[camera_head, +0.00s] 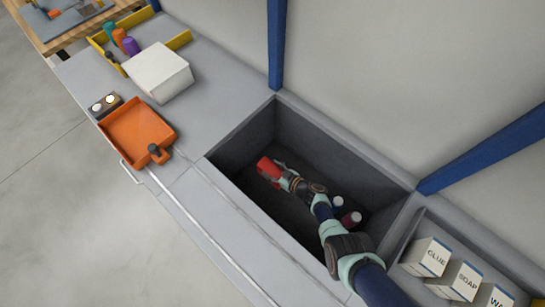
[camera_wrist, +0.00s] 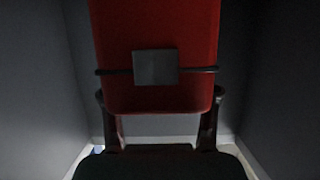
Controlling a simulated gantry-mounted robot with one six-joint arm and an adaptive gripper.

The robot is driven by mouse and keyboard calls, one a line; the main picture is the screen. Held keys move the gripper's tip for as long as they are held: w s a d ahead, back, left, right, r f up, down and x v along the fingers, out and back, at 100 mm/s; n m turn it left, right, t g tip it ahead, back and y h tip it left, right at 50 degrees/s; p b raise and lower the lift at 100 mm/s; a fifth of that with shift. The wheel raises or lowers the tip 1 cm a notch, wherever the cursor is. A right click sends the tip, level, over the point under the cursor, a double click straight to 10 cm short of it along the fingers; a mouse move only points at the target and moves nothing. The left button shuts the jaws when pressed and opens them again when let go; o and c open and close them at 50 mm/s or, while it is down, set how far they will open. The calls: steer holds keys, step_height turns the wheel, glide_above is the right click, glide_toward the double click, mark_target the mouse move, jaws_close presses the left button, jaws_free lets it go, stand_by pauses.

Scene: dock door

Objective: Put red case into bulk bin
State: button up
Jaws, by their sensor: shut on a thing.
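The red case (camera_head: 268,168) is inside the dark grey bulk bin (camera_head: 238,135), toward the bin's left part. My gripper (camera_head: 283,178) reaches down into the bin and is shut on the case. In the wrist view the red case (camera_wrist: 156,85) fills the upper middle, with a grey square patch on its face. The gripper's fingers (camera_wrist: 160,110) press on its two sides. Grey bin walls (camera_wrist: 35,90) rise on both sides of it. I cannot tell whether the case touches the bin floor.
Boxes marked GLUE (camera_head: 427,257) and SOAP (camera_head: 457,280) are right of the bin. An orange tray (camera_head: 135,128) and a white box (camera_head: 160,72) sit on the counter to the left.

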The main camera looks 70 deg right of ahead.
step_height(320, 180, down, 4)
steer(key=b, duration=0.3)
steer(key=shift+r, duration=0.2)
steer(key=shift+f, duration=0.15)
steer(key=o, duration=1.6)
